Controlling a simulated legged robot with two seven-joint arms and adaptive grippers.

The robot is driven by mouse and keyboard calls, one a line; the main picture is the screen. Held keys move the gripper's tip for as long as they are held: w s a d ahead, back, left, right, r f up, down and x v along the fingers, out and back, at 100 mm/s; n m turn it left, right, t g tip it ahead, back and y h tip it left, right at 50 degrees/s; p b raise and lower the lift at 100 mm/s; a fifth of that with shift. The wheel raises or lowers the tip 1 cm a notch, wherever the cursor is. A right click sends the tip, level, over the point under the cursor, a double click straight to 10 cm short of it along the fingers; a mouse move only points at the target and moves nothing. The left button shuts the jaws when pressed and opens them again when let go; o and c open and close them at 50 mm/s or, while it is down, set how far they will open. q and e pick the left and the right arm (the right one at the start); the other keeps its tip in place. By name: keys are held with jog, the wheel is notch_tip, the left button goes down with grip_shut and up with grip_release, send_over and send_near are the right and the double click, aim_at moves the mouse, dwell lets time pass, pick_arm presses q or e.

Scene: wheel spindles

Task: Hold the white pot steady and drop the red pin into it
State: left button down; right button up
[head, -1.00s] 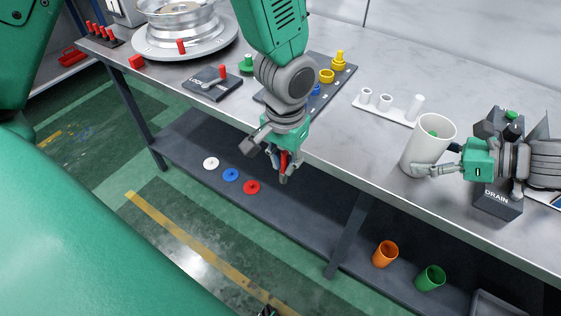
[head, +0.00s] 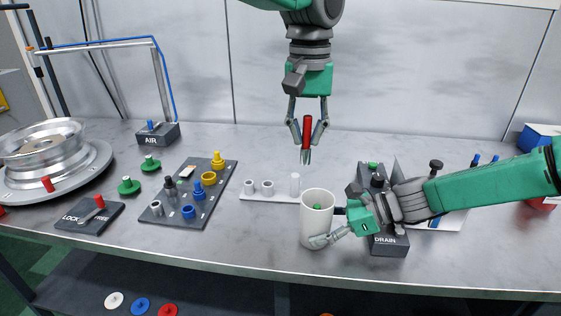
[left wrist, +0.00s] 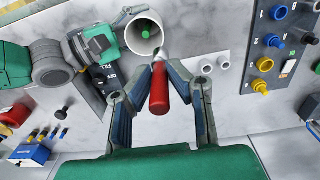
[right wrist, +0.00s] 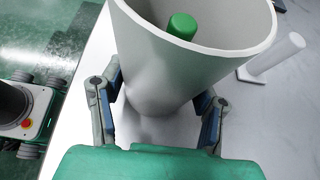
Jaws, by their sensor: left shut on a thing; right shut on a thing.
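The white pot (head: 318,226) stands upright near the table's front edge, with a green pin (head: 317,206) inside it. My right gripper (head: 322,240) is shut on the pot from the right; its fingers lie on both sides of the wall in the right wrist view (right wrist: 158,100). My left gripper (head: 306,140) is shut on the red pin (head: 307,124) and holds it upright in the air, above and slightly behind the pot. In the left wrist view the red pin (left wrist: 159,90) is between the fingertips, and the pot's open mouth (left wrist: 143,34) shows just beyond it.
The DRAIN block (head: 388,243) stands right of the pot under my right arm. A white rack (head: 270,195) with two rings and a post lies just behind left. A dark board (head: 190,190) with coloured pegs is farther left. The LOCK/FREE block (head: 90,214) is at left.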

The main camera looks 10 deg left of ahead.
aim_at(306, 147)
pick_arm(q)
jog(key=shift+d, duration=0.25)
jog(key=shift+f, duration=0.25)
jog(key=f, duration=0.4)
jog(key=shift+a, duration=0.25)
jog(key=shift+w+f, duration=0.1)
jog(key=shift+f, duration=0.45)
jog(key=shift+d, duration=0.1)
jog(key=c, duration=1.4)
grip_release()
jog(key=shift+c, duration=0.2)
notch_tip(306, 147, up, 12)
jog(key=shift+f, duration=0.1)
